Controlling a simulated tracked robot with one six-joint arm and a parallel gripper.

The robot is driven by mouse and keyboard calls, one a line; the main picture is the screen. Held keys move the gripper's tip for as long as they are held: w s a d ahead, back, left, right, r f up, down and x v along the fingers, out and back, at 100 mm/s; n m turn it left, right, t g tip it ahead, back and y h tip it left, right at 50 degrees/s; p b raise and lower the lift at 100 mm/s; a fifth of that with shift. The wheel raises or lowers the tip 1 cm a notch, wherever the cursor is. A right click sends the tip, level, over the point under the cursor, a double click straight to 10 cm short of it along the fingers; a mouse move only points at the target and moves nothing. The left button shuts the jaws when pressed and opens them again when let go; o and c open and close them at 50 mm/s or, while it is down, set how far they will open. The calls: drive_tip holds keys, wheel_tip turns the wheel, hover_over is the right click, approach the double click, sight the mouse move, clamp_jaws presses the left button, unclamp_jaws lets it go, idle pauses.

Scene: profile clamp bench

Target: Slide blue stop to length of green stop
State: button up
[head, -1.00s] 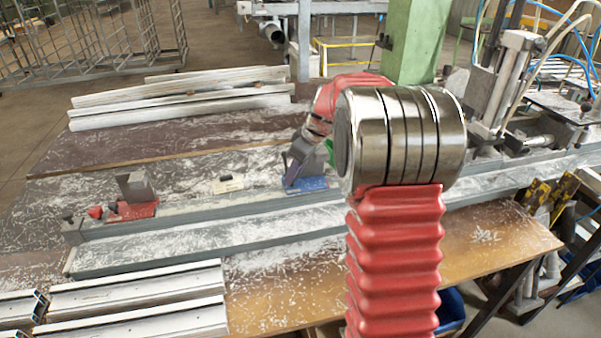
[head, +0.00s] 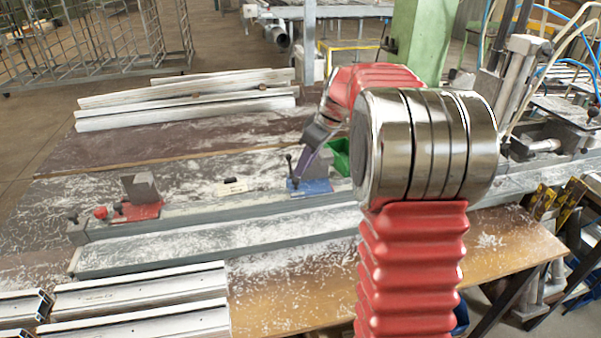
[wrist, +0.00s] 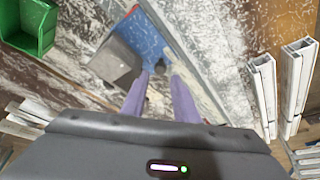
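The blue stop (head: 316,187) sits on the long grey rail, with a grey block and a dark-knobbed lever on it. It also shows in the wrist view (wrist: 146,36). My gripper (head: 299,175) is just above the blue stop, beside the lever. I cannot tell any contact. No green stop is visible; my arm hides part of the rail to the right.
A red stop (head: 139,211) with a grey block sits near the rail's left end. A green bin (head: 340,156) stands behind the blue stop. A pale label-like piece (head: 234,186) lies behind the rail. Aluminium profiles (head: 140,303) lie front left. White shavings cover the bench.

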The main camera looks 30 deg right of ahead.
drive_tip(key=v, duration=0.8)
drive_tip(key=shift+s, duration=0.1)
idle(0.3)
